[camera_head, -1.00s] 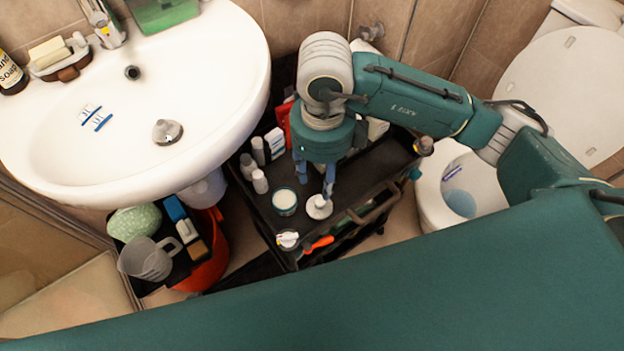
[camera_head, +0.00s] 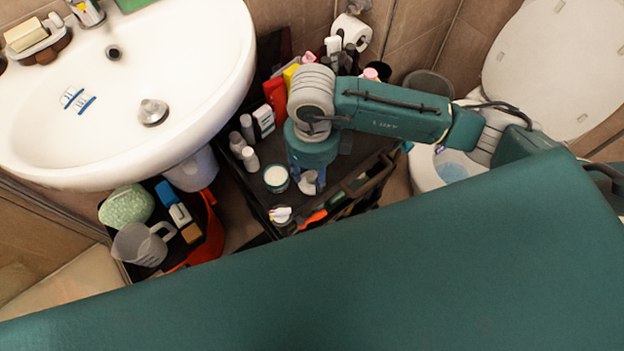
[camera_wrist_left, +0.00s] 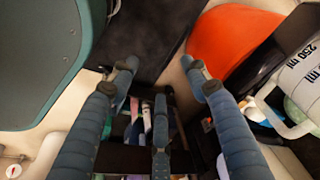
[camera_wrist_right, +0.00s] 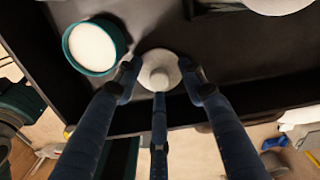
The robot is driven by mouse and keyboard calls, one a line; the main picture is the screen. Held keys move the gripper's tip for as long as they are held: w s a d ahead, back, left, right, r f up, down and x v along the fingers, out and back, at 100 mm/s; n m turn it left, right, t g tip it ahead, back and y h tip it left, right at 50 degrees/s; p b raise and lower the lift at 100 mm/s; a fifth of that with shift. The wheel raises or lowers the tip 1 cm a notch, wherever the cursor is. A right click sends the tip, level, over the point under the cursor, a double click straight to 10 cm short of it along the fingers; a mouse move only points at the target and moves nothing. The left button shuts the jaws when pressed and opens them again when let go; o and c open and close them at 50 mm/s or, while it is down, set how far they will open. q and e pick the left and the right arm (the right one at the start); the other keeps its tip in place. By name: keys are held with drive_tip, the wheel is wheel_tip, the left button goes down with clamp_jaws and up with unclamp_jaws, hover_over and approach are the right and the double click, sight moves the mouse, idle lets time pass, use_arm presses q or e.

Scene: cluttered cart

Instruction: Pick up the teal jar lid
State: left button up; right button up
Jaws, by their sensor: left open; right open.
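A small pale round lid with a raised centre (camera_head: 308,183) lies on the dark cart top near its front edge. It also shows in the right wrist view (camera_wrist_right: 158,72). Next to it, on the left, stands a teal round jar (camera_head: 276,179) with white inside, also at upper left in the right wrist view (camera_wrist_right: 93,47). My right gripper (camera_wrist_right: 160,76) is open and low over the lid, with fingertips on both sides of it; contact cannot be told. In the head view its fingers partly hide the lid. My left gripper (camera_wrist_left: 160,75) is open and empty, outside the head view.
Small bottles (camera_head: 249,159) stand left of the jar. A red box (camera_head: 276,97) and other items crowd the cart's back. A white knob-like item (camera_head: 281,214) is at the front corner. The sink (camera_head: 120,100) overhangs on the left; an orange bucket (camera_wrist_left: 228,42) is near my left gripper.

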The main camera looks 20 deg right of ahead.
drive_tip(key=shift+c, duration=0.5)
clamp_jaws()
